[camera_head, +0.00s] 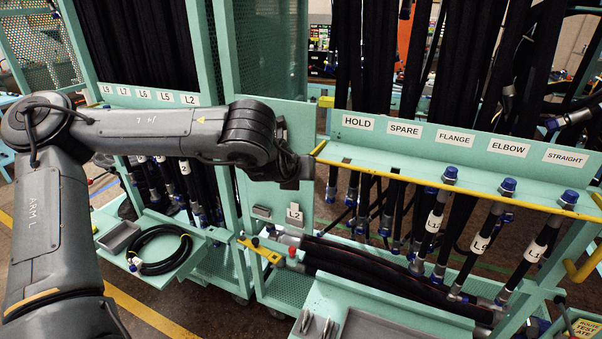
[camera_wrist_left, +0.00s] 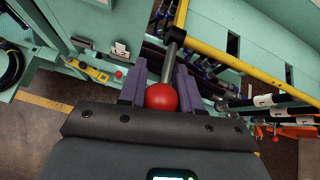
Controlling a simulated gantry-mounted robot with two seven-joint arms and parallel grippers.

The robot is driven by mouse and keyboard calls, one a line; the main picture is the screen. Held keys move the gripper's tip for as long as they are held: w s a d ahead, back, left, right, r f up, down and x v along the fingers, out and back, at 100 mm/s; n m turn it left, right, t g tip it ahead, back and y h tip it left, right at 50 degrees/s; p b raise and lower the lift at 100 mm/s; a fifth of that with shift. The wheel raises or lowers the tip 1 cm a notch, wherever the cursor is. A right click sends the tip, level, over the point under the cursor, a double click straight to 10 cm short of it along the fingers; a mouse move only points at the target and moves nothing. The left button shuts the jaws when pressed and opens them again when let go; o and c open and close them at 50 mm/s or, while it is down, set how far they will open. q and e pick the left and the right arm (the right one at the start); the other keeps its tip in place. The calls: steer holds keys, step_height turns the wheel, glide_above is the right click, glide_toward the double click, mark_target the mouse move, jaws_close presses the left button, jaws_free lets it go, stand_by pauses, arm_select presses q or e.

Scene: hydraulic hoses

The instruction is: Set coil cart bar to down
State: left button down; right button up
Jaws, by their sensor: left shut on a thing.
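The yellow bar (camera_head: 450,186) runs across the front of the teal coil cart (camera_head: 400,149), in front of the upper hoses and just below the label panel. In the left wrist view the yellow bar (camera_wrist_left: 235,50) slopes from upper left to right. A grey rod with a black collar and a red ball knob (camera_wrist_left: 161,96) meets its upper-left end. My left gripper (camera_wrist_left: 160,78) is shut on this knob handle, one finger on each side. In the head view my left gripper (camera_head: 300,170) is at the bar's left end, and the knob is hidden. My right gripper is not in view.
Black hoses with blue caps (camera_head: 507,187) hang through the cart close to the bar. Below are thick hoses (camera_head: 390,277) in a teal tray and a yellow latch with a red knob (camera_head: 262,250). A coiled hose (camera_head: 160,250) lies on a shelf at left.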

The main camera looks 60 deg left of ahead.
arm_select(q)
steer(key=c, duration=1.2)
jaws_free()
steer(key=o, duration=0.4)
steer(key=shift+w+a+r, duration=0.1)
steer(key=shift+w, duration=0.1)
steer(key=shift+s, duration=0.1)
steer(key=shift+s+d+r, duration=0.25)
steer(key=shift+d+r, duration=0.05)
steer(key=shift+p+v, duration=0.55)
steer(key=shift+v, duration=4.35)
steer(key=shift+f, duration=0.15)
